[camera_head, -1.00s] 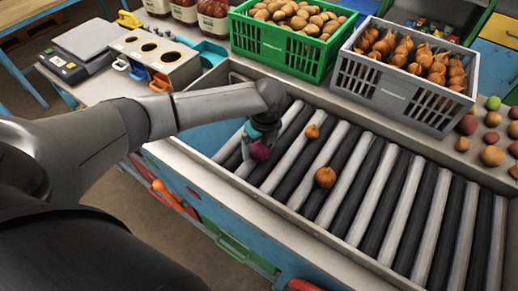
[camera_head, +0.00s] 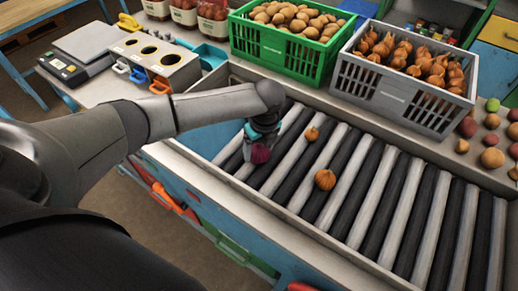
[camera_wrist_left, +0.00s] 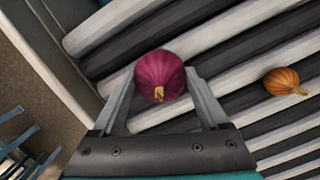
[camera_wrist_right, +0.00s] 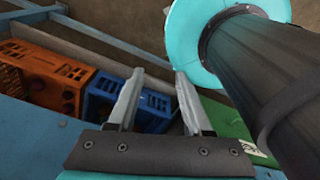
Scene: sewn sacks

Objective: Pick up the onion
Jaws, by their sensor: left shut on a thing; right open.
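A purple-red onion (camera_head: 260,154) is at the left end of the roller bed (camera_head: 412,208). My left gripper (camera_wrist_left: 160,88) is shut on this onion, with one finger on each side, and it shows large in the left wrist view (camera_wrist_left: 160,72). In the head view the gripper comes from above and hides the onion's upper part. I cannot tell whether the onion touches the rollers. Two orange-brown onions lie apart on the rollers, a smaller one (camera_head: 312,134) and a larger one (camera_head: 325,180). My right gripper (camera_wrist_right: 158,80) is open and empty, away from the rollers.
Behind the rollers stand a green crate (camera_head: 270,47) of brown produce and a grey crate (camera_head: 390,97) of orange-brown onions. A scale (camera_head: 82,48) and a box with holes (camera_head: 155,57) stand at the back left. The right rollers are clear.

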